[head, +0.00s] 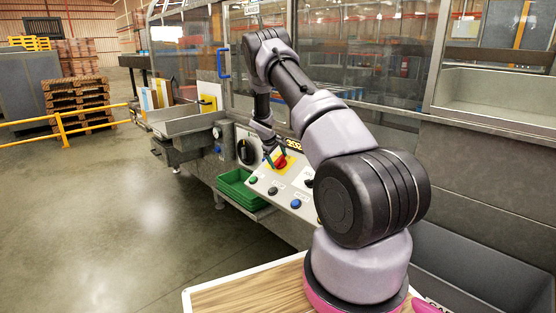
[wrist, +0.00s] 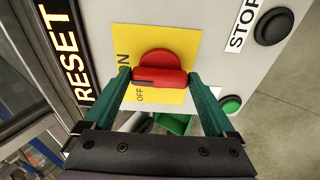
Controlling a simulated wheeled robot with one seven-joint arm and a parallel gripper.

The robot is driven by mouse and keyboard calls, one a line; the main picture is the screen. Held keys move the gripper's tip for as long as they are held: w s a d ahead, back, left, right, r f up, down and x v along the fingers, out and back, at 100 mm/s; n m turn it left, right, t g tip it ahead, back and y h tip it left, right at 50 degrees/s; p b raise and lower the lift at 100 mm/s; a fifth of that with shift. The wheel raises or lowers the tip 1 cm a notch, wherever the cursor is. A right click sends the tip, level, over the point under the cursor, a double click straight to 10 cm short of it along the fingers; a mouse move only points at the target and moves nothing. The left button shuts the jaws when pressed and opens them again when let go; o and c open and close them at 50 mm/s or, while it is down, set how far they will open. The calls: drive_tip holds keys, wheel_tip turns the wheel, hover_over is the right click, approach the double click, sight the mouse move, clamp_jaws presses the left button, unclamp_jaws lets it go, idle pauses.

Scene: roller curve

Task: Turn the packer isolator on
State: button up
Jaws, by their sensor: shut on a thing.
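The isolator is a red rotary switch (wrist: 160,76) on a yellow plate (wrist: 186,42) marked ON and OFF. Its handle bar lies level across the wrist picture, with OFF just below its left end and ON above left. In the head view the red switch (head: 281,161) sits on the sloping grey control panel, partly behind my gripper. My gripper (wrist: 160,78) has its green fingers at the two ends of the red handle and is shut on it. In the head view my gripper (head: 274,157) reaches down to the panel.
Beside the switch are a lit RESET sign (wrist: 62,50), a black button (wrist: 273,26) labelled STOP and a green button (wrist: 231,105). A blue button (head: 296,203) and a large black dial (head: 245,152) are nearby. A green bin (head: 240,188) sits below the panel.

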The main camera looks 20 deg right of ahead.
idle(0.3)
drive_tip(key=o, duration=1.1)
drive_tip(key=shift+c, duration=0.2)
drive_tip(key=v, duration=1.1)
drive_tip(key=s+a+r+m+t+y, duration=0.1)
drive_tip(key=s+a+r+m+y, duration=0.2)
drive_tip(key=s+r, duration=0.85)
drive_tip(key=s+a+r+m+y, duration=0.1)
drive_tip(key=s+a+r+m, duration=0.25)
drive_tip(key=s+r, duration=0.75)
drive_tip(key=s+a+r+t+y, duration=0.1)
drive_tip(key=s+a+r, duration=0.2)
drive_tip(key=s, duration=0.4)
drive_tip(key=s+a+r+m+y, duration=0.1)
drive_tip(key=s+a+r, duration=0.1)
drive_tip(key=s, duration=0.6)
drive_tip(key=s+a+r+m+t+y, duration=0.1)
drive_tip(key=s+a+r, duration=0.2)
drive_tip(key=s+a, duration=0.2)
drive_tip(key=s, duration=0.2)
drive_tip(key=shift+s+r+t, duration=0.3)
drive_tip(key=shift+s+r, duration=0.05)
drive_tip(key=shift+r, duration=0.05)
